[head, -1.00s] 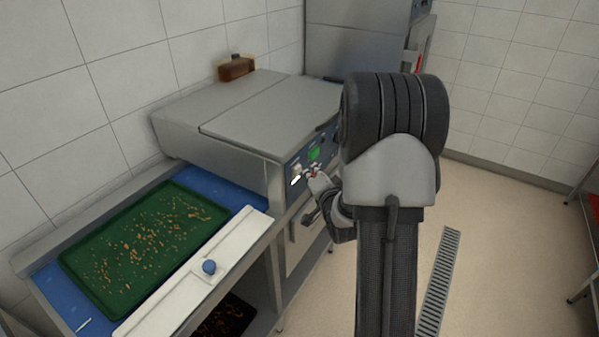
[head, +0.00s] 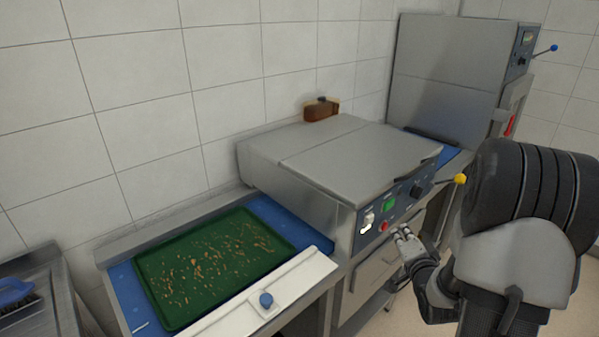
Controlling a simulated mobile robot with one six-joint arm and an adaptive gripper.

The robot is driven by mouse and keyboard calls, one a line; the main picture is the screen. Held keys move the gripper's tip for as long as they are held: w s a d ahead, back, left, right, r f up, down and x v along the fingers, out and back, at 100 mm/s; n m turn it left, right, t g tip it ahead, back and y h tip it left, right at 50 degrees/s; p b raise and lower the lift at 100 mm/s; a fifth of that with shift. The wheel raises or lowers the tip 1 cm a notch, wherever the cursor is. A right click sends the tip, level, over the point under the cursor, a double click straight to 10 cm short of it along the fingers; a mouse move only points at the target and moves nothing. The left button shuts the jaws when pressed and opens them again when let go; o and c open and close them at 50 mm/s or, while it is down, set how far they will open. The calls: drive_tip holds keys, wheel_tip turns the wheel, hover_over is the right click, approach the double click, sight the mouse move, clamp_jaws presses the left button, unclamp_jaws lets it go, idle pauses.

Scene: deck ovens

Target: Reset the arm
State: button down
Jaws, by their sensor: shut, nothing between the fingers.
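My gripper (head: 405,236) is shut and empty. It is at the end of my dark arm, in front of the control panel (head: 388,207) of the low steel machine (head: 340,155). The panel shows a lit green display (head: 388,201), a red button (head: 383,226) and a white switch (head: 368,221). The fingertips look close to the panel's lower edge, and I cannot tell whether they touch it. A lever with a yellow knob (head: 460,179) sticks out at the panel's right end, near my arm.
A green tray (head: 150,262) with scattered crumbs lies on the blue surface left of the machine. A brown brush-like object (head: 320,110) sits on the machine's top. A taller oven (head: 450,65) stands behind right.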

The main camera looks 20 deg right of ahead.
drive_tip(key=shift+a, duration=0.1)
drive_tip(key=s+a+r+n+g+y, duration=0.15)
drive_tip(key=a+r+n, duration=0.3)
drive_tip(key=a, duration=0.45)
drive_tip(key=s+a+r+n+g+y, duration=0.1)
drive_tip(key=s+a+r+n+g, duration=0.3)
drive_tip(key=a, duration=0.4)
drive_tip(key=s+a+r+n+g+y, duration=0.1)
drive_tip(key=s+a+n+g+y, duration=0.2)
drive_tip(key=s+a+n, duration=0.4)
drive_tip(key=s+a+g, duration=0.1)
drive_tip(key=s+a, duration=0.7)
drive_tip(key=s, duration=0.4)
drive_tip(key=shift+a+r, duration=0.25)
drive_tip(key=shift+r, duration=0.15)
drive_tip(key=shift+s+n, duration=0.15)
drive_tip(key=shift+n, duration=0.1)
